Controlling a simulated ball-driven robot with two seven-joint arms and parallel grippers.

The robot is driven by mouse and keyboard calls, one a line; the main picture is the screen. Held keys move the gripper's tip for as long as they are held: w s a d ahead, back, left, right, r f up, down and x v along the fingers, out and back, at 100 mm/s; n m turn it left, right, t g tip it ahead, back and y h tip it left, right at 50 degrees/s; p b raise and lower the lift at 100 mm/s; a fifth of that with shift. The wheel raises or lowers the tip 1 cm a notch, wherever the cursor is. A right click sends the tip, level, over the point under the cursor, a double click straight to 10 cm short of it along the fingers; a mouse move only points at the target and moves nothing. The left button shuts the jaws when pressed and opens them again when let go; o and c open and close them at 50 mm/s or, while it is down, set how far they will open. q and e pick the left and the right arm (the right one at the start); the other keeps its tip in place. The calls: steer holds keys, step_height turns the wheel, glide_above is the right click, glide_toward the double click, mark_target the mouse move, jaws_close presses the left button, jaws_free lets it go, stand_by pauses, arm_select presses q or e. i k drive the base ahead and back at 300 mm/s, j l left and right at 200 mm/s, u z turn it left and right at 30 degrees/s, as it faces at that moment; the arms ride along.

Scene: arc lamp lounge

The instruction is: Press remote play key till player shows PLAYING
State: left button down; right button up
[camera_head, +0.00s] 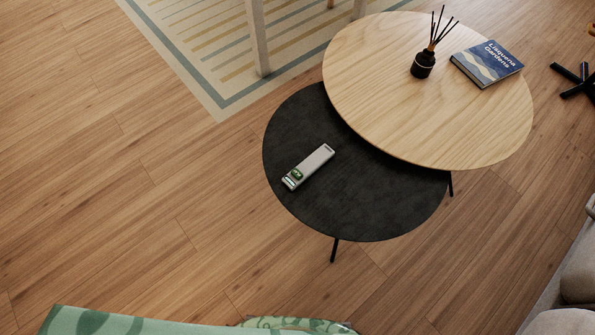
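A slim light-grey remote (314,162) lies at a slant on the low black round table (370,205). Its near, lower-left end carries a green patch and pale keys, too small to read. No player and no display showing PLAYING is in view. Neither of my grippers is in the picture.
A higher pale wood round table (450,120) overlaps the black one at the back right. It bears a dark reed diffuser (423,65) and a blue book (487,63). A striped rug (215,45) lies behind, and grey seating (575,290) stands at right. The wood floor at left is clear.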

mark_target(296, 174)
steer(key=z, duration=2)
steer(key=k+j, duration=0.2)
steer(key=k, duration=0.2)
steer(key=k+j, duration=0.25)
steer(key=k, duration=0.15)
steer(key=k+j, duration=0.2)
steer(key=k, duration=0.2)
